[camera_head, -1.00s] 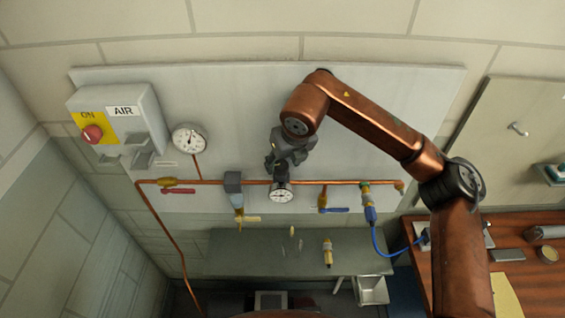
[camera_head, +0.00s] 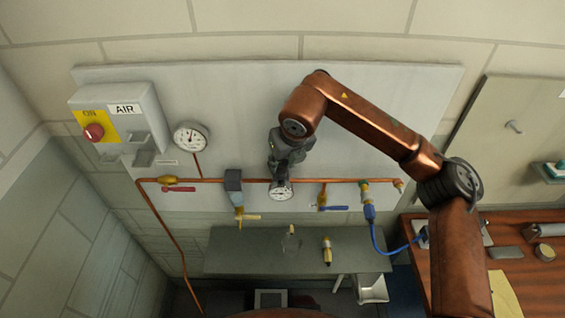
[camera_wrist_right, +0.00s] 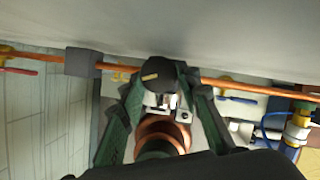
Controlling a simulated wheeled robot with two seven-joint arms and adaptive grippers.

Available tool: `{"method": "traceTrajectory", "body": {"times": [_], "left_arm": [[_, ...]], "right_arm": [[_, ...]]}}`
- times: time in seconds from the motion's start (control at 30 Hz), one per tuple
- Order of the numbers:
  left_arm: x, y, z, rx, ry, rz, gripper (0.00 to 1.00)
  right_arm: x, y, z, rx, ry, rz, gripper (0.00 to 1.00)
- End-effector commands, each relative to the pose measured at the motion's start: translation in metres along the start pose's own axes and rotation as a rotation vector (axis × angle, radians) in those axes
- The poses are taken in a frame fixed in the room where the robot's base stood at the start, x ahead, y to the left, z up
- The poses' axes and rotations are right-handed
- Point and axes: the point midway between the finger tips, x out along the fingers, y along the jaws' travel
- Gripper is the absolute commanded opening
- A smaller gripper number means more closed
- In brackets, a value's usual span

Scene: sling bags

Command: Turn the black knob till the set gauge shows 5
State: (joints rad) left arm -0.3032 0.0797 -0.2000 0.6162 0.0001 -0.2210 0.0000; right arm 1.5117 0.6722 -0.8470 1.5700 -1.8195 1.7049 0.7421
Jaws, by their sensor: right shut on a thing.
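The black knob (camera_wrist_right: 160,72) with a tan mark on it shows in the right wrist view, on the copper pipe line. My right gripper (camera_wrist_right: 160,82) is shut on the knob, with one finger at each side. In the head view my right gripper (camera_head: 282,170) comes down from above onto the pipe and hides the knob. A small round white gauge (camera_head: 281,191) sits just below the gripper, its upper edge partly covered. Its needle and numbers are too small to read. My left gripper is out of view.
A larger gauge (camera_head: 190,137) and a grey AIR box (camera_head: 120,120) with a red button are at left on the panel (camera_head: 230,100). A grey bench (camera_head: 230,262) is below.

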Motion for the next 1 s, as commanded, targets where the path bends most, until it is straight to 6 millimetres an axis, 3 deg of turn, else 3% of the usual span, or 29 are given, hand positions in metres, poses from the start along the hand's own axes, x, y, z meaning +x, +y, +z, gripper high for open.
{"method": "traceTrajectory", "body": {"times": [0.2, 0.47, 1.0], "left_arm": [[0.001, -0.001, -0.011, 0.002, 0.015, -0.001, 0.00], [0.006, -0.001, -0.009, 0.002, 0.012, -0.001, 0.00], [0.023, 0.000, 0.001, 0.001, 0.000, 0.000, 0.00]], "right_arm": [[0.001, 0.000, 0.000, 0.015, -0.001, -0.008, 0.07], [0.002, 0.001, 0.001, 0.115, -0.002, -0.050, 0.07], [0.002, 0.006, 0.003, 0.567, -0.004, -0.237, 0.07]]}}
